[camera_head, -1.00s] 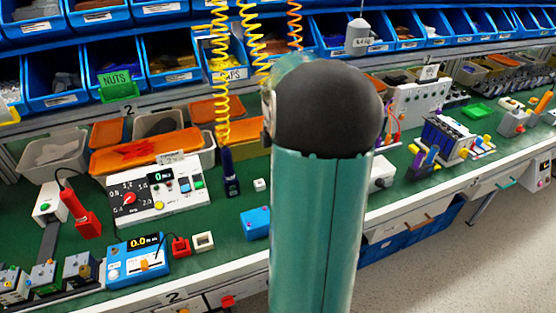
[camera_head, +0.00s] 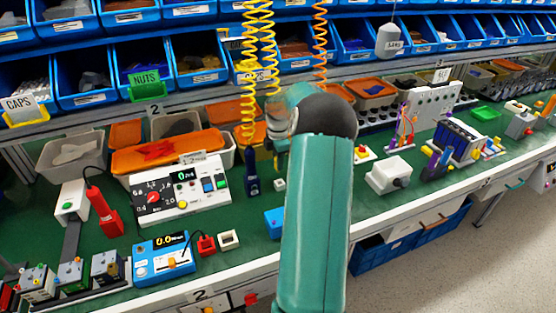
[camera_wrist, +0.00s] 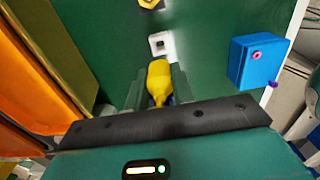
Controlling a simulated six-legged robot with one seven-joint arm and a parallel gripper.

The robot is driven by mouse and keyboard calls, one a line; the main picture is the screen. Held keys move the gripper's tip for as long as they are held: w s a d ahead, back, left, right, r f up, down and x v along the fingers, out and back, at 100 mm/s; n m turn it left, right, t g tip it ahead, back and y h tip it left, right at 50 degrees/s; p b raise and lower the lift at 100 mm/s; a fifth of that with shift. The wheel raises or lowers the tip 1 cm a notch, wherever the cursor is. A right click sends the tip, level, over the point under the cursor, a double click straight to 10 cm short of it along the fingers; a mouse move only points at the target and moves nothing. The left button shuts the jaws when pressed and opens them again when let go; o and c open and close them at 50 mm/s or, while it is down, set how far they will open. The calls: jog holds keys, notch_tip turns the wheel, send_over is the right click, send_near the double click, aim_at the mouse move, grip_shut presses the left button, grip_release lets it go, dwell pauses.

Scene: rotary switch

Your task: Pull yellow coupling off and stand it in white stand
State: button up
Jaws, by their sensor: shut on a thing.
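In the wrist view, my gripper (camera_wrist: 158,78) is shut on the yellow coupling (camera_wrist: 158,84), which lies between the two green fingers. A dark blue bit shows just behind the coupling; I cannot tell whether they are joined. The white stand (camera_wrist: 160,43) is a small white block with a dark hole, apart from and just beyond the fingertips. In the head view, a small white block (camera_head: 279,184), which looks like the stand, sits on the green bench left of my arm. My arm hides the fingers and the coupling there.
A blue box (camera_wrist: 255,60) stands right of the stand; it also shows in the head view (camera_head: 273,222). A dark blue tool (camera_head: 252,172) hangs on a yellow coiled hose. A white meter panel (camera_head: 180,190) and orange-lidded bins stand to the left.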

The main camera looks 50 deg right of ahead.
jog(key=shift+s+d+f, duration=0.2)
jog(key=shift+s, duration=0.15)
jog(key=shift+w+f, duration=0.2)
jog(key=shift+f, duration=0.2)
jog(key=shift+s+f, duration=0.15)
jog(key=shift+f, duration=1.3)
jog(key=shift+f, duration=1.4)
jog(key=o, duration=1.1)
jog(key=shift+c, duration=0.2)
